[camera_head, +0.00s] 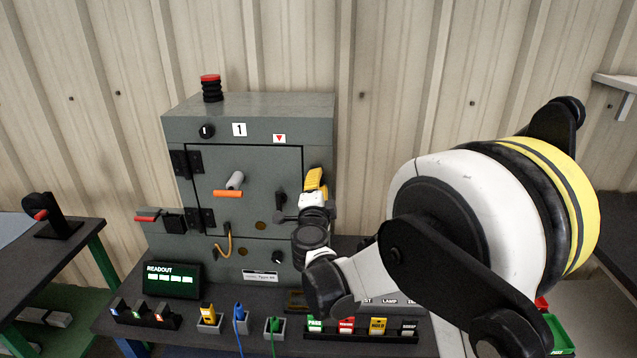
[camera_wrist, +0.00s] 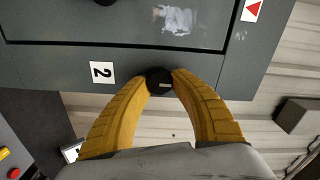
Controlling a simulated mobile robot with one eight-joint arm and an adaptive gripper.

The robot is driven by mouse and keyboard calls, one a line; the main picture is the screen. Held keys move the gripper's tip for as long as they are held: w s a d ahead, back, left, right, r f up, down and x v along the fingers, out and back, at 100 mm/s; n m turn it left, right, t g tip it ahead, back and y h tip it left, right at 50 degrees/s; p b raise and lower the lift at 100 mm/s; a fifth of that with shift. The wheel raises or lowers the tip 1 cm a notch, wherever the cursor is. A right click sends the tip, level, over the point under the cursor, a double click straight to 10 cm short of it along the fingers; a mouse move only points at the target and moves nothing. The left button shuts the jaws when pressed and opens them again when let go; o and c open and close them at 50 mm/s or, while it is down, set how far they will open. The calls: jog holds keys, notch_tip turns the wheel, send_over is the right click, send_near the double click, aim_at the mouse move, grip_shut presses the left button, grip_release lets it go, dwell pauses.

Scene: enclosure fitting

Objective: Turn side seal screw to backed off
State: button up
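The side seal screw (camera_wrist: 159,76) is a round black knob with a pale slot mark, on a grey face of the enclosure beside a white label "2" (camera_wrist: 102,72). In the wrist view the slot mark lies nearly level across the picture. My gripper (camera_wrist: 162,84) has its two yellow fingers closed in on both sides of the screw, with the tips against it. In the head view my gripper (camera_head: 315,182) is at the right edge of the grey enclosure (camera_head: 240,105). The side screw is hidden there.
A second black screw (camera_head: 206,131) sits on the front by label "1" (camera_head: 239,129). The front door has an orange-tipped handle (camera_head: 228,192). A black-and-red stack (camera_head: 211,88) stands on top. A readout (camera_head: 172,280) and several coloured connectors line the bench front.

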jog(key=o, duration=0.5)
jog(key=shift+c, duration=0.2)
jog(key=shift+s, duration=0.1)
jog(key=s, duration=1.1)
jog(key=shift+s+a, duration=0.2)
jog(key=shift+s, duration=0.2)
